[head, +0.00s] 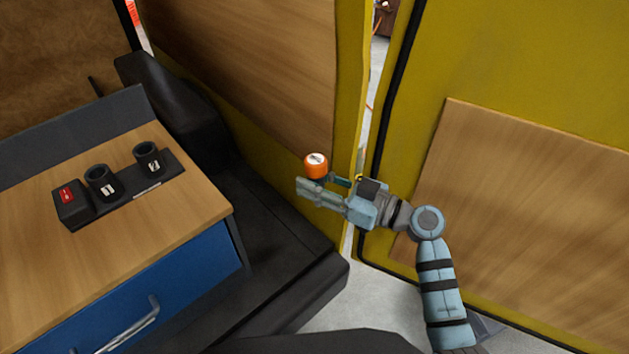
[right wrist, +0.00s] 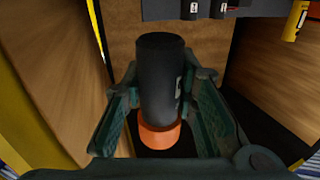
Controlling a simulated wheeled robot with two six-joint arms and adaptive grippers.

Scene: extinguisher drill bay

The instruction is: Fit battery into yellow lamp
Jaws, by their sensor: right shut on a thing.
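The battery is a dark cylinder with a bright orange end and a pale label. In the head view its orange end (head: 316,166) shows at the tip of my right gripper (head: 325,187), in the air right of the wooden-topped cabinet. In the right wrist view the battery's dark body (right wrist: 161,85) stands between the two fingers of my right gripper (right wrist: 165,110), which is shut on it. A small yellow cylinder with dark marks (right wrist: 297,20) shows at the upper right there; I cannot tell whether it is the yellow lamp. My left gripper is not in view.
The cabinet (head: 190,205) has a blue drawer front and carries a black holder (head: 70,206) with two cups and a red label. Yellow-framed wooden panels (head: 520,200) stand close behind and right of my right arm. A black ledge (head: 290,262) lies beside the cabinet.

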